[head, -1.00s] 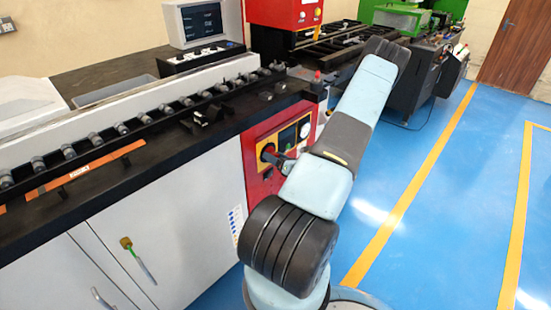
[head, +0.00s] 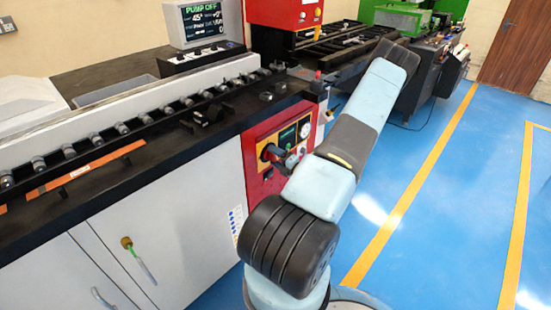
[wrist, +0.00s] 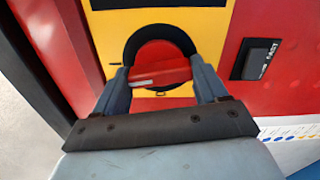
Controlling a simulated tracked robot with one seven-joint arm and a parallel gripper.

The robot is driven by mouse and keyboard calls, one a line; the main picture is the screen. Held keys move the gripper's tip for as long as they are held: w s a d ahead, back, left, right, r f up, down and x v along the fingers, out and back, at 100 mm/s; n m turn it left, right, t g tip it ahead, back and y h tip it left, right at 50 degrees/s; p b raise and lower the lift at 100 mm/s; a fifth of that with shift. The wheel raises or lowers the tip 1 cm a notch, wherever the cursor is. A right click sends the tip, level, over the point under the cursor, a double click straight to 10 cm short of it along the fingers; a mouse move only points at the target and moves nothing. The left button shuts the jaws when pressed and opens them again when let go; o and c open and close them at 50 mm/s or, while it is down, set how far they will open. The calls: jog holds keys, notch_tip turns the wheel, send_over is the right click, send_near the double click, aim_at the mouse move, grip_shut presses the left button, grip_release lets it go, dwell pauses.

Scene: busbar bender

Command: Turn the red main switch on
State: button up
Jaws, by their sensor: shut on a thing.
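The red main switch (wrist: 158,62) is a round red knob with a raised grip bar, set in a black ring on a yellow plate. In the wrist view the bar lies nearly level, slightly tilted. My gripper (wrist: 163,76) has one finger at each end of the bar and is shut on it. In the head view my gripper (head: 279,158) is at the yellow plate on the red panel (head: 254,188), and largely hides the switch there. The console screen (head: 202,24) is lit and reads "PUMP OFF".
A black switch marked "FAST" (wrist: 256,60) is right of the yellow plate. A gauge (head: 305,130) and a small lit green display (head: 288,136) are on the red panel. The black machine table (head: 150,165) overhangs the white cabinet. Blue floor is open at right.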

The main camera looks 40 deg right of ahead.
jog(key=shift+w+d+m, duration=0.1)
jog(key=shift+d+m, duration=0.05)
jog(key=shift+m, duration=0.75)
jog(key=o, duration=1.1)
jog(key=shift+c, duration=0.2)
jog(key=s+d, duration=0.1)
jog(key=s, duration=1.3)
jog(key=shift+w+f, duration=0.1)
